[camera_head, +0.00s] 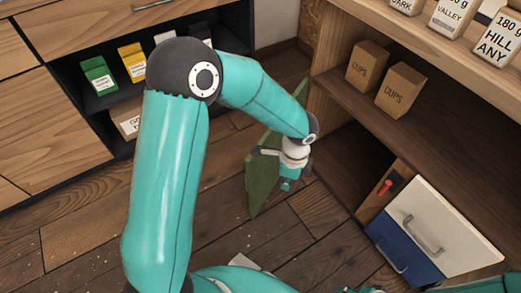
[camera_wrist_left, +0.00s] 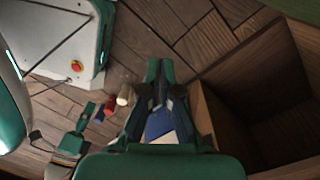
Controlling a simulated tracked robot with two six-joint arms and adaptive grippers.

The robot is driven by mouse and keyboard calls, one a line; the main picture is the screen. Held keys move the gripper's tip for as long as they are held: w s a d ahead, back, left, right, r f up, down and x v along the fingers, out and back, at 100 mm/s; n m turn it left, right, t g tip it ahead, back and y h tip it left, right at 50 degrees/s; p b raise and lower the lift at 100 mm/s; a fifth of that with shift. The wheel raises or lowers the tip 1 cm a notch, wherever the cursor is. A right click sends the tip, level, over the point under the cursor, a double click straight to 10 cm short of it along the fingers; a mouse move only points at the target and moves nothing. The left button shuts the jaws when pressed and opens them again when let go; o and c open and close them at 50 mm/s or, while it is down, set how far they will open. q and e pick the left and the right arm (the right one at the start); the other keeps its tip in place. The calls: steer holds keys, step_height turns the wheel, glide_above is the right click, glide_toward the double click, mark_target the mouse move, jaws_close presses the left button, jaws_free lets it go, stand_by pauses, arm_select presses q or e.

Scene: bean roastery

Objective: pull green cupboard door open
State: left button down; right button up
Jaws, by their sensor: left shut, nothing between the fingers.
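The green cupboard door (camera_head: 262,178) stands swung out from the wooden cupboard in the head view, with the lower compartment (camera_head: 345,165) open to its right. My left arm crosses in front of the door and hides part of it. My left gripper (camera_head: 288,184) is shut and empty, low beside the door's right-hand face. I cannot tell whether it touches the door. In the left wrist view my left gripper (camera_wrist_left: 160,68) shows closed fingers over the floor, with the open compartment (camera_wrist_left: 262,85) to the right.
A white drawer front (camera_head: 445,228) and a blue one (camera_head: 402,250) stand right of the compartment. Boxes marked CUPS (camera_head: 401,90) sit on the shelf above. A wooden drawer unit (camera_head: 65,125) is at the left. Wood floor (camera_head: 300,240) lies between.

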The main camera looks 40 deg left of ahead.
arm_select(q)
steer(key=w+a+r+m+y+p, duration=0.1)
steer(key=w+a+r+m+y, duration=0.2)
steer(key=r, duration=0.6)
steer(key=b, duration=0.5)
glide_above(260, 160)
steer(key=s+d, duration=0.2)
steer(key=s, duration=0.1)
steer(key=shift+f, duration=4.8)
steer(key=shift+s+d+t+h, duration=0.2)
steer(key=shift+t+h, duration=0.1)
arm_select(e)
step_height(260, 160, down, 2)
steer(key=shift+f, duration=0.25)
arm_select(q)
steer(key=shift+a+p, duration=0.1)
steer(key=shift+p, duration=0.25)
arm_select(e)
steer(key=shift+r, duration=0.15)
